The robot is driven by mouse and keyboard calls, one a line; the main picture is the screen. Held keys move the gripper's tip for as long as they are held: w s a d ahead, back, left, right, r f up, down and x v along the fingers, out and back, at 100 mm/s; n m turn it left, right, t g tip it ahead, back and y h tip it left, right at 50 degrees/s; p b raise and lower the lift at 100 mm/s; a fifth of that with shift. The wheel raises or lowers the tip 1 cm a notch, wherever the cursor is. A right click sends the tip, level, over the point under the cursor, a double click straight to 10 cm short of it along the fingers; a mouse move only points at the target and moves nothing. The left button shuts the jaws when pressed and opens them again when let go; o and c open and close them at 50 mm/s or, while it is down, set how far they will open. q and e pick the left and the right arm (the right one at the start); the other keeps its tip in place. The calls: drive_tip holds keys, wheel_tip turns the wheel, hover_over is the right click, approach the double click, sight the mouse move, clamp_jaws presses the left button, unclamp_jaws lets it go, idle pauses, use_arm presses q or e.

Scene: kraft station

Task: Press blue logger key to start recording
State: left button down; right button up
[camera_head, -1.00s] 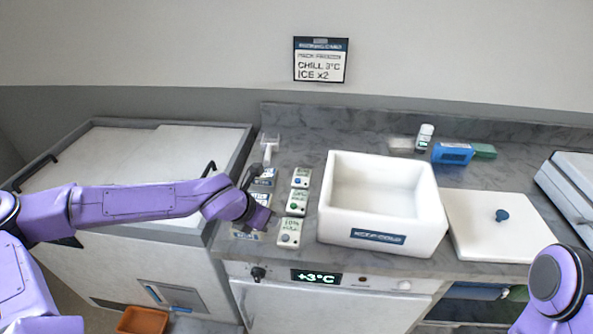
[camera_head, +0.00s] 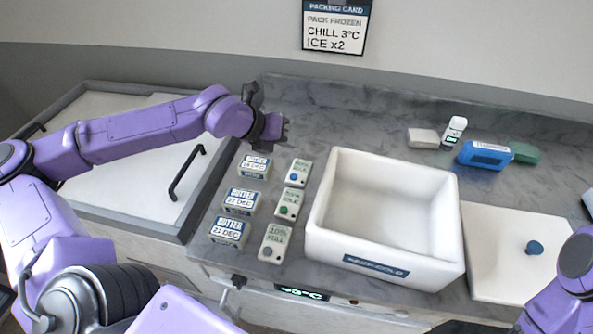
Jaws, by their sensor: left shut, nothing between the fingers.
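A small pale unit with a round blue key (camera_head: 294,177) lies on the counter, at the back of a column of three. The middle unit has a green key (camera_head: 284,210) and the front one a grey key (camera_head: 268,252); its label appears to read 10% FULL. My left gripper (camera_head: 281,128) is shut and empty. In the picture it is just above and left of the blue-key unit, apart from it; its height over the counter is hard to judge. My right arm shows at the lower right, with its gripper out of frame.
Three butter packs (camera_head: 241,200) lie left of the units. A white open cold box (camera_head: 325,225) stands to the right, its lid (camera_head: 500,275) beside it. A white bottle (camera_head: 453,132), a blue pack (camera_head: 484,155) and a green block (camera_head: 525,153) lie behind.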

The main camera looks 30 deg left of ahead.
use_arm(q)
drive_tip(key=b, duration=0.7)
hover_over(290, 178)
wheel_tip(290, 178, down, 9)
drive_tip(key=shift+w+r, duration=0.1)
drive_tip(key=shift+f+b, duration=0.2)
drive_tip(key=shift+b, duration=0.1)
idle(1.1)
drive_tip(key=shift+f, duration=0.4)
